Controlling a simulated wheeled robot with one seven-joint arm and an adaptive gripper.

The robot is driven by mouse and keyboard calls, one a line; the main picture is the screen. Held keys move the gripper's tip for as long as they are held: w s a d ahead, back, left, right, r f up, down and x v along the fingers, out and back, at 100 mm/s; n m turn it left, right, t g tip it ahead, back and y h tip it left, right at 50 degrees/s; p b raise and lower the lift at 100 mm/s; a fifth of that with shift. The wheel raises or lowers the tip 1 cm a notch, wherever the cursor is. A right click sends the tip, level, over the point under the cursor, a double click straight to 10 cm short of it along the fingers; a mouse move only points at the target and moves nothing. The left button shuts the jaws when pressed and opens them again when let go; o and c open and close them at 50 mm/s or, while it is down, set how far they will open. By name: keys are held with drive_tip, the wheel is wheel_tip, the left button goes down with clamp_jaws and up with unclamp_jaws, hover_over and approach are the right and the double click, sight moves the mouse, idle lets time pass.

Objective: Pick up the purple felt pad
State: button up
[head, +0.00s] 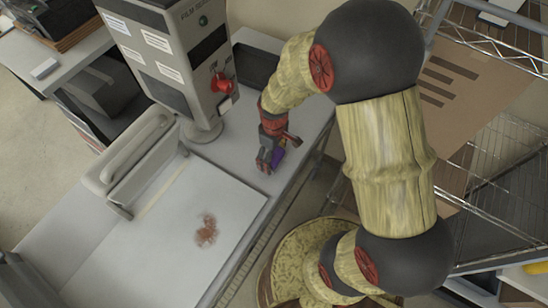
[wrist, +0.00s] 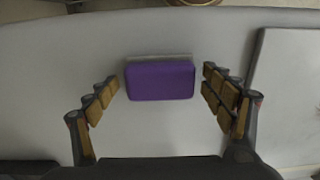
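The purple felt pad (wrist: 160,80) is a small rounded block lying on the grey worktop, in the upper middle of the wrist view. A pale strip shows along its far edge. My gripper (wrist: 161,90) is open, with one finger on each side of the pad and a gap between each finger and the pad. In the head view my gripper (head: 268,160) is low over the worktop. The purple pad (head: 278,156) shows there only in part, mostly hidden by the gripper.
A grey machine (head: 178,60) with a red knob stands left of my gripper. A dark box (head: 254,65) sits behind it. A white board (head: 190,225) with a brown stain lies front left. A wire rack (head: 495,150) with cardboard stands right. The worktop's edge is close.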

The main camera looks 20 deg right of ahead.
drive_tip(key=c, duration=1)
drive_tip(key=shift+c, duration=0.3)
drive_tip(key=shift+r, duration=0.1)
drive_tip(key=shift+r, duration=0.5)
drive_tip(key=s+d+r+b, duration=0.1)
drive_tip(key=s+r, duration=1.1)
drive_tip(key=s, duration=0.2)
drive_tip(key=shift+d, duration=0.2)
drive_tip(key=o, duration=0.6)
drive_tip(key=c, duration=0.4)
